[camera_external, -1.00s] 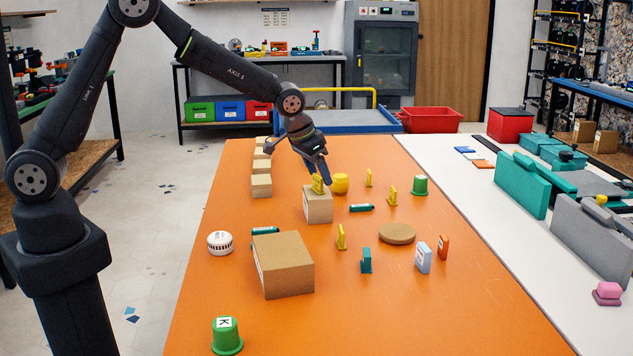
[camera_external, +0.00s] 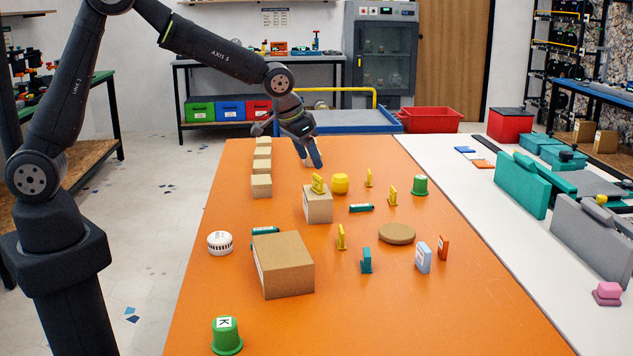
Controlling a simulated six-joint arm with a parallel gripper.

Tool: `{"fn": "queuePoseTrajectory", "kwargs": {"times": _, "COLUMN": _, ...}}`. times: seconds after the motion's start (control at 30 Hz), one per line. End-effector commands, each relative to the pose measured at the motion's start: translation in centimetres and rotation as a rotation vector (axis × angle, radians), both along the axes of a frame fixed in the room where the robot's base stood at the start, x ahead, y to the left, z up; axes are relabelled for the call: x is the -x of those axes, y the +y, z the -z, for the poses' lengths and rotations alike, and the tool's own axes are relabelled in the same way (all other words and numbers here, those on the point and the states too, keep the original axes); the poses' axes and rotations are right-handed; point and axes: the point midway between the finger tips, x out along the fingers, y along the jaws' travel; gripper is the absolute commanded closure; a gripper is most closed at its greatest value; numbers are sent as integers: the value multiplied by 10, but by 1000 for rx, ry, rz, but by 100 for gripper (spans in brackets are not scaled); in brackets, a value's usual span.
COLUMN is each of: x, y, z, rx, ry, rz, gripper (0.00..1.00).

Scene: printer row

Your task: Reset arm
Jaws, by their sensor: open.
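My gripper (camera_external: 311,158) is open and empty. It hangs in the air over the far part of the orange table (camera_external: 400,305), pointing downward. In the picture it is above and a little left of a small cardboard box (camera_external: 318,207), apart from it. A yellow part (camera_external: 318,183) rests on top of that box. Behind the box, to its right, stands a yellow round piece (camera_external: 340,183). My arm reaches in from the left.
A row of small boxes (camera_external: 261,186) stands left of the gripper. A larger box (camera_external: 284,264), a white disc (camera_external: 220,242), a green cup (camera_external: 227,335), a cork disc (camera_external: 397,233) and several small upright parts stand on the table. The front right is clear.

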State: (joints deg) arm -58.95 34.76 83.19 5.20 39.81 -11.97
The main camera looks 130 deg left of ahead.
Motion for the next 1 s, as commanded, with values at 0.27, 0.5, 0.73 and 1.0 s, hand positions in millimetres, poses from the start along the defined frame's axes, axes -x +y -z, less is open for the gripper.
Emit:
{"fn": "queuePoseTrajectory", "kwargs": {"times": 0.27, "x": 7, "y": -17, "z": -43, "rx": 2, "ry": 1, "rz": 0, "gripper": 36}}
{"fn": "queuePoseTrajectory", "kwargs": {"times": 0.5, "x": 0, "y": 1, "z": 4, "rx": 4, "ry": 3, "rz": 0, "gripper": 36}}
{"fn": "queuePoseTrajectory", "kwargs": {"times": 0.73, "x": -6, "y": 15, "z": 43, "rx": 4, "ry": 3, "rz": 0, "gripper": 36}}
{"fn": "queuePoseTrajectory", "kwargs": {"times": 1.0, "x": -11, "y": 27, "z": 51, "rx": -4, "ry": -3, "rz": -1, "gripper": 36}}
